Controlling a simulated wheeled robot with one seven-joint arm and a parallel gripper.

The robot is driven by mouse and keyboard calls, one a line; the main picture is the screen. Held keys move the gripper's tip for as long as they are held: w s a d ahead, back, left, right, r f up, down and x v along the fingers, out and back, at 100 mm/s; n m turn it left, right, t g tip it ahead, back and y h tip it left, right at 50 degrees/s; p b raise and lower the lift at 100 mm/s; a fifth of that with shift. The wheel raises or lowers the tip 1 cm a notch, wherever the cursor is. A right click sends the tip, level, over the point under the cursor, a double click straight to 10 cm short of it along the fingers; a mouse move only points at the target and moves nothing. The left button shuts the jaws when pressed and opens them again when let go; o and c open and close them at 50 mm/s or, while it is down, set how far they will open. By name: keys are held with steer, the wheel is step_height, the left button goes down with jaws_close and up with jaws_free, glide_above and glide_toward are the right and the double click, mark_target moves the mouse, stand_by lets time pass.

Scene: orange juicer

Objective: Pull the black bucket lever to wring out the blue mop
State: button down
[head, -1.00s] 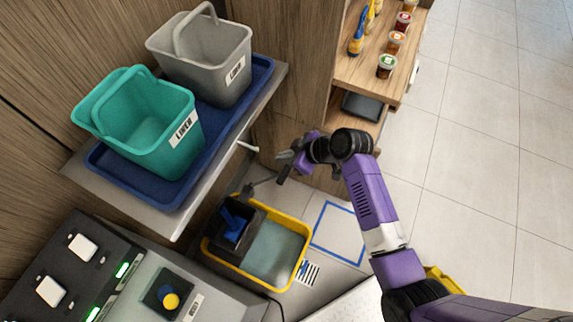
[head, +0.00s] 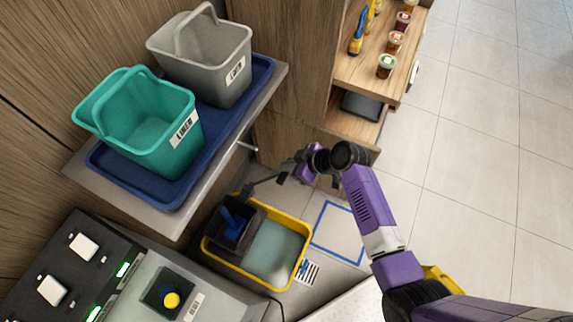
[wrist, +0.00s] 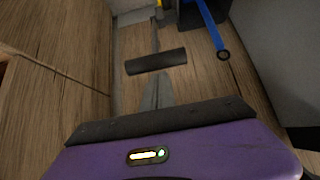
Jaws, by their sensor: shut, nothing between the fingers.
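The yellow mop bucket (head: 303,264) stands on the floor, with a black wringer (head: 252,238) at its left end. The blue mop (head: 232,222) sits in the wringer, and its blue handle (wrist: 210,27) shows in the wrist view. The black lever (head: 262,184) reaches from the wringer toward my gripper (head: 290,172). In the wrist view the lever ends in a dark crossbar (wrist: 156,62). My gripper's fingers (wrist: 157,90) are shut and empty, with their tips close by the crossbar; I cannot tell whether they touch it.
A shelf (head: 178,222) with a blue tray (head: 128,190), a teal bucket (head: 150,125) and a grey bucket (head: 205,65) overhangs the left. A wooden shelf unit (head: 350,62) with jars stands behind my arm. Tiled floor (head: 470,180) is open at right.

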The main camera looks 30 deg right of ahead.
steer(key=s+d+f+t+y+b, duration=0.1)
steer(key=s+d+f+b, duration=0.3)
steer(key=b, duration=0.9)
steer(key=s+d+f+t+y+b, duration=0.2)
steer(key=s+d+f+b, duration=0.3)
steer(key=s+f+b, duration=0.4)
steer(key=shift+s+d+f+t+b, duration=0.25)
steer(key=shift+f+t+b, duration=0.45)
steer(key=shift+f+b, duration=1.5)
steer(key=shift+w+r, duration=0.15)
steer(key=shift+r, duration=0.1)
steer(key=shift+w+r, duration=0.1)
steer(key=shift+r, duration=0.1)
